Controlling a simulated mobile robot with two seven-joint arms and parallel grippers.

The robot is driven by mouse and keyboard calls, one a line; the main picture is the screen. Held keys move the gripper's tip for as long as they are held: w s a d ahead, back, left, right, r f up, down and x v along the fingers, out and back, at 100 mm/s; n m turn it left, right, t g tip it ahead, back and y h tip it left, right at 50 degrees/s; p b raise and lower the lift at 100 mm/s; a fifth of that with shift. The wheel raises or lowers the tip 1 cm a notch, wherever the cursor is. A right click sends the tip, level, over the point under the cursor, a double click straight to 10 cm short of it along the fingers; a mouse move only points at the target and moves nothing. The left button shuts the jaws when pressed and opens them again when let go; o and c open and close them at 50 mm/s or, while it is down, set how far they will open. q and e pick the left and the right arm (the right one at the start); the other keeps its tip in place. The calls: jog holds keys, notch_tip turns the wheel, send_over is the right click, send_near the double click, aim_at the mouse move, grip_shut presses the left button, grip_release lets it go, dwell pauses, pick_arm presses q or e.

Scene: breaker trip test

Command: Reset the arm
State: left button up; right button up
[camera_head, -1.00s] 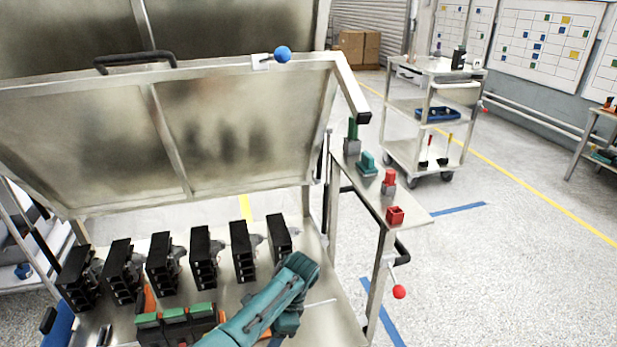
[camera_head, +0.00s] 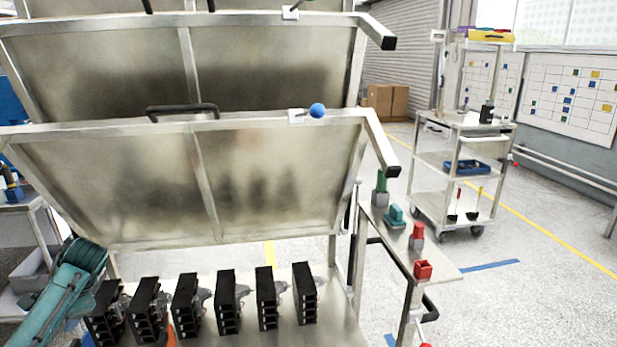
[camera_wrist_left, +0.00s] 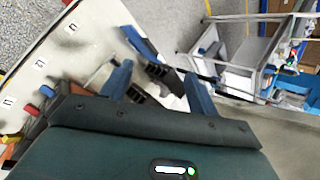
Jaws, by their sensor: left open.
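My left arm (camera_head: 62,290) is teal and shows at the lower left in the head view, beside the leftmost black breaker. Its fingers are not clear there. In the left wrist view my left gripper (camera_wrist_left: 157,72) has two blue fingers spread apart, with nothing held between them. Black parts show beyond the fingers. Several black breakers (camera_head: 226,302) stand in a row on the metal bench (camera_head: 345,325). My right gripper is not in view.
A raised metal panel with a black handle (camera_head: 182,110) and a blue knob (camera_head: 317,110) stands above the breakers. A side shelf (camera_head: 440,268) holds green, teal and red pieces. A wheeled cart (camera_head: 465,180) stands behind right, with open floor around it.

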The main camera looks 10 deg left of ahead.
pick_arm(q)
notch_tip(320, 180, up, 3)
jog(key=a, duration=0.3)
jog(key=w+d+r+n+t+h, duration=0.1)
jog(key=w+d+r+n+t, duration=0.1)
jog(key=w+d+r+t, duration=0.4)
jog(key=w+d+r+n+t+h, duration=0.1)
jog(key=w+r+t, duration=0.7)
jog(key=w+t, duration=0.2)
jog(key=s+d+f+m+g+h, duration=0.1)
jog(key=s+d+f+h, duration=0.3)
jog(key=d+f, duration=0.7)
jog(key=s+d+f+m+g+h, duration=0.1)
jog(key=s+d+f+h, duration=0.1)
jog(key=s+d+f, duration=0.8)
jog(key=s+d+f+n+g+h, duration=0.1)
jog(key=s+d+f, duration=0.2)
jog(key=s+d, duration=0.2)
jog(key=s+d+f+g+h, duration=0.1)
jog(key=s+d+f, duration=0.3)
jog(key=s, duration=0.5)
jog(key=s+d+f+n+g+h+p, duration=0.1)
jog(key=s+d+f+g, duration=0.1)
jog(key=s+d, duration=0.5)
jog(key=shift+s+d+f+n, duration=0.35)
jog(key=shift+s+f, duration=0.1)
jog(key=shift+f, duration=0.35)
